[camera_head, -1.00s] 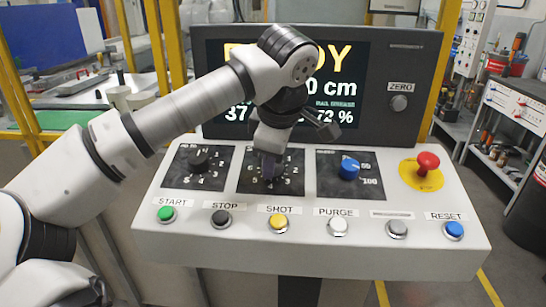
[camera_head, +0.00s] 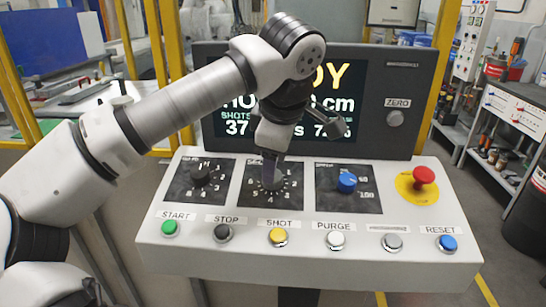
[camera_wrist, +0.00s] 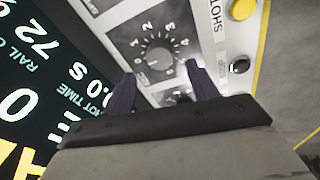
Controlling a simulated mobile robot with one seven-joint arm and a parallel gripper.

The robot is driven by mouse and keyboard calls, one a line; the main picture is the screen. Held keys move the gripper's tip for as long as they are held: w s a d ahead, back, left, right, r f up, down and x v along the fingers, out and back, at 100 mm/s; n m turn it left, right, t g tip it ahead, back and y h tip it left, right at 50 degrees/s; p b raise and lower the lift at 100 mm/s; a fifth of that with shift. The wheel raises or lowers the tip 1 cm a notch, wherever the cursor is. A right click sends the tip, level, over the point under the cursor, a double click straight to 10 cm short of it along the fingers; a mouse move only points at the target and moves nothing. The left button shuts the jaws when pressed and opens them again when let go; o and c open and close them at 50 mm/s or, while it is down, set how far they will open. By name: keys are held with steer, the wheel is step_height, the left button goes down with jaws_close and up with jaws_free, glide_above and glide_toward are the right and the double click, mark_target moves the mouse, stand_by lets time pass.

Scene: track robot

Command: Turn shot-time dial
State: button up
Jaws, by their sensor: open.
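My gripper (camera_head: 269,170) is open, pointing down at the middle dial panel (camera_head: 292,208) of the console. In the head view its fingers cover most of the black middle dial. In the wrist view my gripper (camera_wrist: 158,74) has its two dark fingertips apart, with a black numbered dial (camera_wrist: 158,56) just beyond and between them. I cannot tell whether they touch it. Another black dial (camera_head: 201,176) is to the left and a blue dial (camera_head: 347,181) to the right. The dial labels are too small or hidden to read.
A row of buttons runs along the console front, including the green START (camera_head: 169,228) and yellow SHOT (camera_head: 278,236). A red mushroom button (camera_head: 424,175) stands at the right. The display (camera_head: 225,125) rises behind, partly hidden by my arm.

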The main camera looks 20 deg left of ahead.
steer(key=p+v, duration=0.4)
steer(key=v, duration=0.5)
steer(key=shift+p, duration=0.3)
